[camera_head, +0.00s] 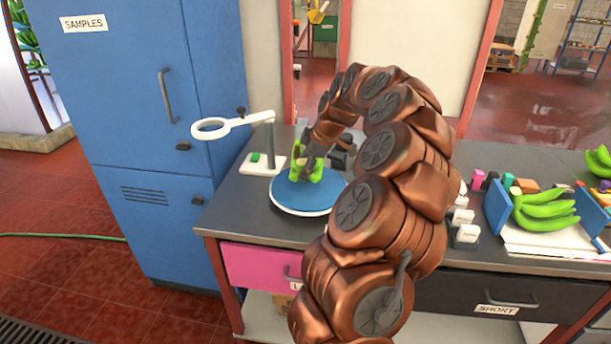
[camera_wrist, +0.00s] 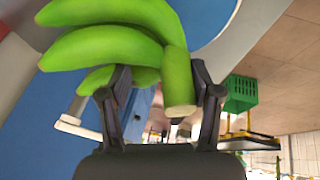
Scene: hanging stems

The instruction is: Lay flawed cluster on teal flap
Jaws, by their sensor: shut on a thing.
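A green banana cluster (camera_wrist: 110,45) fills the top of the wrist view, with its cut stem (camera_wrist: 180,85) between the fingers. My gripper (camera_wrist: 162,80) is shut on this stem. In the head view the cluster (camera_head: 316,172) shows small and partly hidden by my gripper (camera_head: 308,160), over the round blue disc (camera_head: 300,195) with a white rim. I cannot tell whether the cluster touches the disc. No flaw is visible on the side I see. I cannot make out a teal flap in either view.
A white ring magnifier (camera_head: 212,128) on a stand is left of the disc. A blue cabinet (camera_head: 130,110) stands further left. Right of my arm are small blocks (camera_head: 525,186) and another banana cluster (camera_head: 545,212) between blue panels (camera_head: 497,207). A pink drawer (camera_head: 255,268) is below the bench top.

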